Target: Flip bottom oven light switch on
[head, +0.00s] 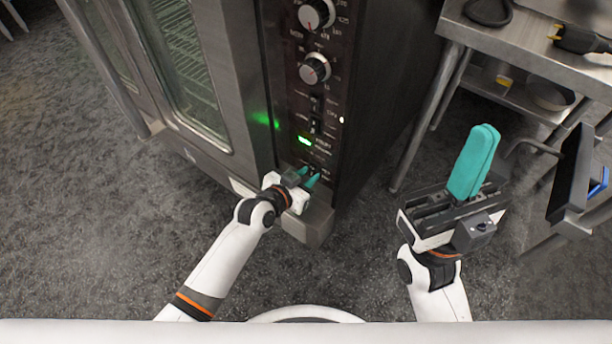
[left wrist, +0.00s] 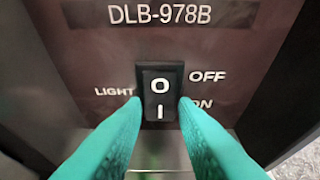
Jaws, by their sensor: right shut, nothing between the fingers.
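The bottom oven's light switch (left wrist: 160,92) is a black rocker marked O above and I below, with LIGHT at its left and OFF and ON at its right. I cannot tell which half is pressed in. My left gripper (head: 308,176) is at the bottom of the oven's control panel (head: 318,85). In the left wrist view its teal fingers (left wrist: 160,112) are apart, one on each side of the switch's lower half; I cannot tell whether they touch it. My right gripper (head: 474,160) is shut and empty, away from the oven at the right.
The steel oven (head: 225,80) has glass doors to the left of its panel. Knobs (head: 314,68), other switches (head: 316,125) and a lit green indicator (head: 304,141) sit above my left gripper. A steel table (head: 520,45) stands at the right, near my right arm. Grey floor is open at the left.

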